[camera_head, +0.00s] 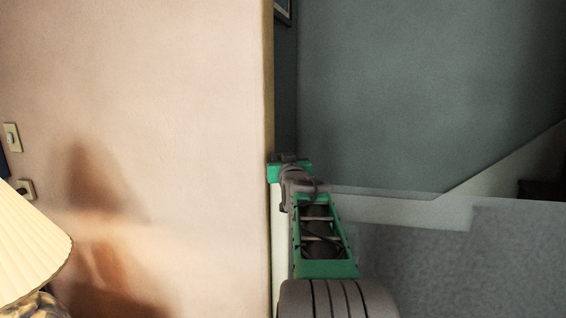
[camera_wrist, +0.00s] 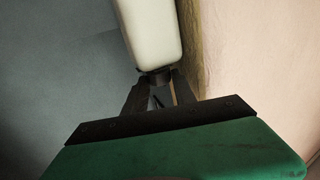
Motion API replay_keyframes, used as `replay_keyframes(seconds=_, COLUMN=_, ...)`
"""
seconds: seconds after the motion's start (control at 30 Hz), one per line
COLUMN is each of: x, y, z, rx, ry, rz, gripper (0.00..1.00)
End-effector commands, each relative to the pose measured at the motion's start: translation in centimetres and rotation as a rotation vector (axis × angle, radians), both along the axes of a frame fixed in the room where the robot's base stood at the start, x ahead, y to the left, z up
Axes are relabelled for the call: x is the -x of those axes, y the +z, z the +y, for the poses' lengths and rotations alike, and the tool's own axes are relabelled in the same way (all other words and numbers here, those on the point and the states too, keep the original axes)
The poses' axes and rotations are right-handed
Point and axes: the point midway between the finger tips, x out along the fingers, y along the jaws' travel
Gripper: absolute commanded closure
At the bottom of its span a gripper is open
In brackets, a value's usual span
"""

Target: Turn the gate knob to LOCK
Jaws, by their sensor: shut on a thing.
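In the wrist view, a dark knob (camera_wrist: 154,75) sits at the near end of a white, round-edged bar (camera_wrist: 150,35), which looks like part of the gate. The two dark fingers of my gripper (camera_wrist: 157,84) close in on the knob from both sides and are shut on it. No LOCK mark or pointer can be read, so the knob's setting cannot be told. In the head view, my green gripper (camera_head: 289,170) is at the edge of the wall, and the knob is hidden there.
A beige wall (camera_head: 160,120) ends close to the left of my arm. A lit lamp (camera_head: 30,250) stands at the lower left. Beyond the opening are a grey-blue wall (camera_head: 400,100) and a grey, carpet-like surface (camera_head: 500,265). Switch plates (camera_head: 12,137) are on the beige wall.

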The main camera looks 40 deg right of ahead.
Motion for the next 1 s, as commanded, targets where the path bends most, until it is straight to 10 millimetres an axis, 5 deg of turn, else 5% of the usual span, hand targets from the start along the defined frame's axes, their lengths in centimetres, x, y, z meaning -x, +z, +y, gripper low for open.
replay_keyframes(seconds=0.27, x=-0.02, y=-0.12, z=0.00, rx=-0.002, ry=-0.001, rz=0.003, gripper=1.00)
replay_keyframes(seconds=0.3, x=-0.03, y=-0.12, z=-0.01, rx=-0.002, ry=-0.001, rz=0.003, gripper=0.67)
replay_keyframes(seconds=0.4, x=-0.03, y=-0.11, z=-0.01, rx=-0.001, ry=0.000, rz=0.002, gripper=0.59)
replay_keyframes(seconds=1.0, x=0.22, y=0.38, z=-0.53, rx=-0.001, ry=0.087, rz=0.000, gripper=0.59)
